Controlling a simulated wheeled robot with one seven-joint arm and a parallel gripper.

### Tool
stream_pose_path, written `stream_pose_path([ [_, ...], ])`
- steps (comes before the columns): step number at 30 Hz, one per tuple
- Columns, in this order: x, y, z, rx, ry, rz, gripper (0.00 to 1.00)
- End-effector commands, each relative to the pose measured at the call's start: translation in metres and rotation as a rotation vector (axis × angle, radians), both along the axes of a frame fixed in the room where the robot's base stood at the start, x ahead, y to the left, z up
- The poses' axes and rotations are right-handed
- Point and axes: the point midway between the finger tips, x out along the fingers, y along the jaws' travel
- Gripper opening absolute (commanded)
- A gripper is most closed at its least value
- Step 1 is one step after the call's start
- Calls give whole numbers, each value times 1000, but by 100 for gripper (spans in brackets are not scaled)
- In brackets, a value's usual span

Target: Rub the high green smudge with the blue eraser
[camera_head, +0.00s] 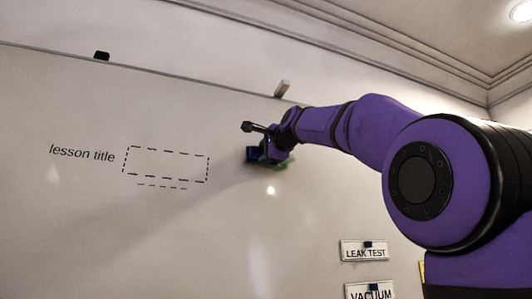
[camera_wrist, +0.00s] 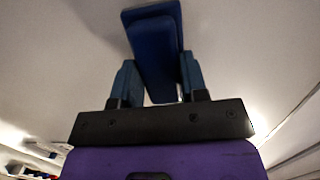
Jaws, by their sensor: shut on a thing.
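The blue eraser (camera_head: 252,154) is at the whiteboard, at the end of my arm in the head view. The green smudge (camera_head: 283,165) shows just right of and below it, partly hidden by my gripper (camera_head: 267,149) and the eraser. In the wrist view my gripper (camera_wrist: 158,64) is shut on the eraser (camera_wrist: 154,40), with one finger on each side. The eraser's far end points toward the pale board. It appears to be at or very near the surface; I cannot tell whether it touches.
The whiteboard (camera_head: 80,220) carries "lesson title" lettering (camera_head: 82,152) and a dashed box (camera_head: 166,164). A black clip (camera_head: 102,56) and a pale clip (camera_head: 282,88) sit on its top edge. "LEAK TEST" (camera_head: 364,252) and "VACUUM" (camera_head: 371,293) labels are at lower right.

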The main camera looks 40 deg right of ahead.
Motion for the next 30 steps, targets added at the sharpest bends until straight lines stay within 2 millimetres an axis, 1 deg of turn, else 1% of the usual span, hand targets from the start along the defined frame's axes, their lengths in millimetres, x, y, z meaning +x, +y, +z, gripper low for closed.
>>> stream_pose_path([
  [30,17,-5,0,0,-1,1,21],
])
